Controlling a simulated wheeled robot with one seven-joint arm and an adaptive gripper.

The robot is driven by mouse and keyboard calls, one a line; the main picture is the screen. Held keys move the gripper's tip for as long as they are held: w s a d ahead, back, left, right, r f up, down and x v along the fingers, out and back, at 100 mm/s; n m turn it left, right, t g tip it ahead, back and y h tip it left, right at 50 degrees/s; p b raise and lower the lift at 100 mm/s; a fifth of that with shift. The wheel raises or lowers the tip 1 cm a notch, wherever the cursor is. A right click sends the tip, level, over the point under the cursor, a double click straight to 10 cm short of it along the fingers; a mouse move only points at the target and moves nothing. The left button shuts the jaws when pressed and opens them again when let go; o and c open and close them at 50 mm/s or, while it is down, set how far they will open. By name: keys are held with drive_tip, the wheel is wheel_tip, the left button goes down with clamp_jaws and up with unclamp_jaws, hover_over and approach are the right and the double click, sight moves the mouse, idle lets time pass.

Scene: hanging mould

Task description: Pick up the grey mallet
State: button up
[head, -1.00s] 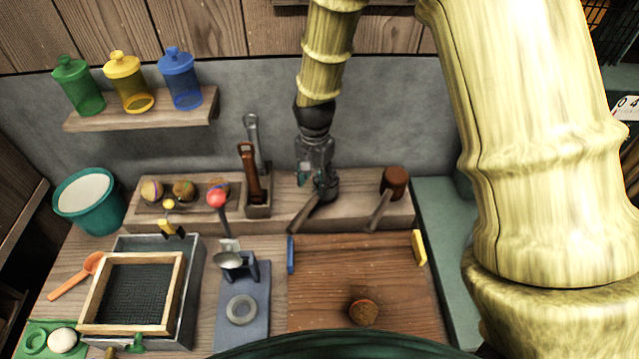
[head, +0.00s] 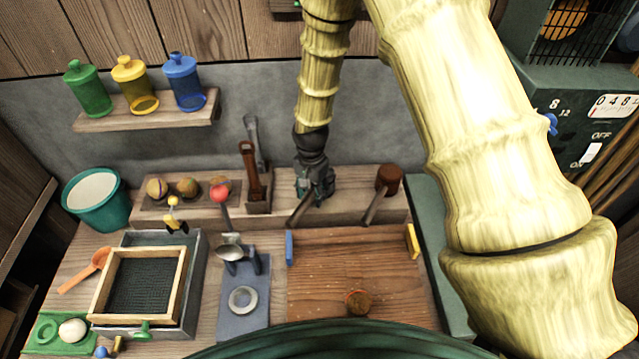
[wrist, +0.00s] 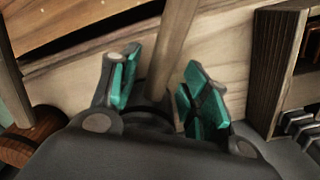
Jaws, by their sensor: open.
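The grey mallet stands at the raised wooden ledge at the back of the bench. Its handle (head: 299,209) leans toward the front in the head view, and its head is mostly hidden by my gripper. My gripper (head: 316,192) is open and low over this mallet. In the wrist view the pale wooden handle (wrist: 174,48) runs between the two green-padded fingers of my gripper (wrist: 160,75), with gaps showing on both sides. A similar brown mallet (head: 388,181) stands to the right on the same ledge; its round head (wrist: 30,142) shows at the wrist view's left.
A wooden holder (head: 259,207) with upright tools stands close left of my gripper. A brown board (head: 340,265) with blue and yellow end pieces lies in front. A green cabinet (head: 575,100) is at the right. A shelf (head: 145,118) holds three coloured jars.

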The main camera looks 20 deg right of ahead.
drive_tip(key=shift+f, duration=0.1)
drive_tip(key=shift+s, duration=0.25)
drive_tip(key=shift+w+f, duration=0.15)
drive_tip(key=shift+c, duration=0.2)
clamp_jaws()
